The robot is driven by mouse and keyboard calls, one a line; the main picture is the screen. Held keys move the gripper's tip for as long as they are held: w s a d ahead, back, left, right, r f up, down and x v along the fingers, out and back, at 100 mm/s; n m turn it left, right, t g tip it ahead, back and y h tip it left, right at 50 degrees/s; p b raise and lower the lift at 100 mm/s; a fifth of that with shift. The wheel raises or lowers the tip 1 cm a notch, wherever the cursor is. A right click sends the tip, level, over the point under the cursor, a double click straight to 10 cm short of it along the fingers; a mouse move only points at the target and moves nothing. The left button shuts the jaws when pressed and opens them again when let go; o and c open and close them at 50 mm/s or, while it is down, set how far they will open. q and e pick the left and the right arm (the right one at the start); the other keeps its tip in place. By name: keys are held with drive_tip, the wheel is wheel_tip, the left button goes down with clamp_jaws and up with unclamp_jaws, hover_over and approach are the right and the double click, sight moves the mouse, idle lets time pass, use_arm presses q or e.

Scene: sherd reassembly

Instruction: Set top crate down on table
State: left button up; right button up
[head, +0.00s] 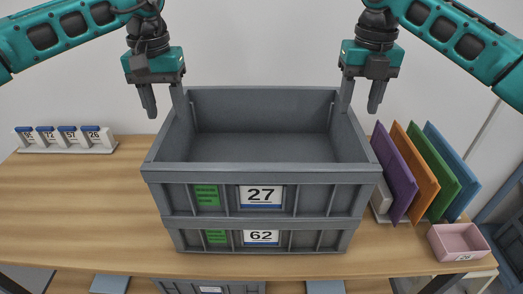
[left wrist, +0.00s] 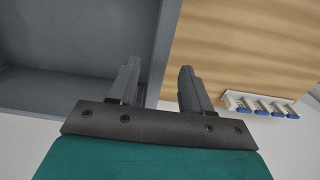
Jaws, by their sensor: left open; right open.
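The top crate (head: 262,179), grey, with a green label and a "27" plate, sits upright on the lower grey crate (head: 335,238), marked "62", on the wooden table (head: 80,200). The top crate looks empty; part of its floor is hidden by the front wall. My left gripper (head: 163,100) is open at the crate's back left rim. In the left wrist view the crate wall (left wrist: 160,45) runs between its spread fingers (left wrist: 160,68), with gaps showing. My right gripper (head: 362,98) is open at the back right rim, one finger on each side of it; contact cannot be told.
A white rack (head: 68,148) with numbered tags stands at the back left. Purple, orange, green and blue panels (head: 415,172) stand on the right, near a pink bin (head: 458,243). Another grey crate (head: 210,287) shows below the table's front edge. The table left of the stack is clear.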

sight(173, 137)
use_arm(q)
wheel_tip(173, 137, down, 8)
drive_tip(key=shift+f, duration=0.1)
use_arm(e)
wheel_tip(173, 137, down, 8)
drive_tip(key=shift+f, duration=0.1)
use_arm(q)
drive_tip(key=shift+c, duration=0.3)
use_arm(e)
drive_tip(key=shift+c, duration=0.3)
use_arm(q)
clamp_jaws()
use_arm(e)
clamp_jaws()
use_arm(q)
drive_tip(key=shift+r, duration=0.2)
